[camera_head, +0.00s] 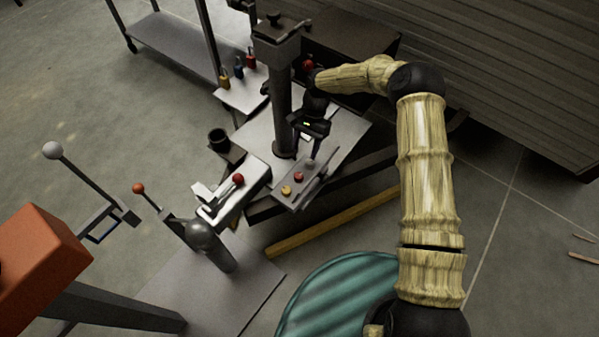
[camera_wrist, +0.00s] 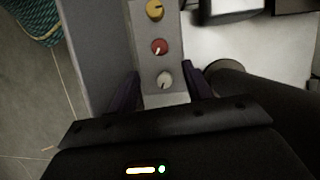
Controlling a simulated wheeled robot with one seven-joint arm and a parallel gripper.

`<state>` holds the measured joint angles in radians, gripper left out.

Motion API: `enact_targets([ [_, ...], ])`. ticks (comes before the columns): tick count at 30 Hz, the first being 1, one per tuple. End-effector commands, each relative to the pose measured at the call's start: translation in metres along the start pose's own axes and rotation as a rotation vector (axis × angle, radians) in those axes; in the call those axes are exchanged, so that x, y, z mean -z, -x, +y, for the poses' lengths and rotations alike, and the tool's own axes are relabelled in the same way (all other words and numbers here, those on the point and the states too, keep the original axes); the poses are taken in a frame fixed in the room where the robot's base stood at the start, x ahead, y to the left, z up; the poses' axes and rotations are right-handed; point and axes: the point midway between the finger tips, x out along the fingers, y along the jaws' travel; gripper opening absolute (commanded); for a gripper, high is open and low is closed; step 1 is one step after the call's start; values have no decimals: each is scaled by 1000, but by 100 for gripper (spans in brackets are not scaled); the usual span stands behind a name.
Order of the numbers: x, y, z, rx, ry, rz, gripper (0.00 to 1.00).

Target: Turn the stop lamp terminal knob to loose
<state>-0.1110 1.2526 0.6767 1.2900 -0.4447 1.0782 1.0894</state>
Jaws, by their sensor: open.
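A grey terminal block (camera_head: 308,188) sits at the front of the metal table, with a yellow knob (camera_head: 286,190) and a red knob (camera_head: 299,176) showing. In the wrist view the strip (camera_wrist: 143,30) carries a yellow knob (camera_wrist: 155,10), a red knob (camera_wrist: 159,46) and a pale grey knob (camera_wrist: 164,80) in a row. Each knob has a pointer mark. I cannot read any labels, so which one is the stop lamp knob is unclear. My gripper (camera_head: 312,152) is open above the block. In the wrist view its fingers (camera_wrist: 162,82) stand either side of the pale knob, apparently without touching it.
A dark post (camera_head: 281,105) rises close beside my gripper. A white fixture with a red-balled lever (camera_head: 238,180) stands to the left, near a dark cup (camera_head: 218,140). Small coloured padlocks (camera_head: 238,72) stand behind.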

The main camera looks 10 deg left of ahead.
Motion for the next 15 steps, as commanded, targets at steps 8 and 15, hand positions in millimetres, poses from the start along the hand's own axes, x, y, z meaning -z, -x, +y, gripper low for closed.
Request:
enact_targets([
  [8,0,-52,0,-1,0,-4,50],
  [15,0,-89,0,0,-1,-2,50],
])
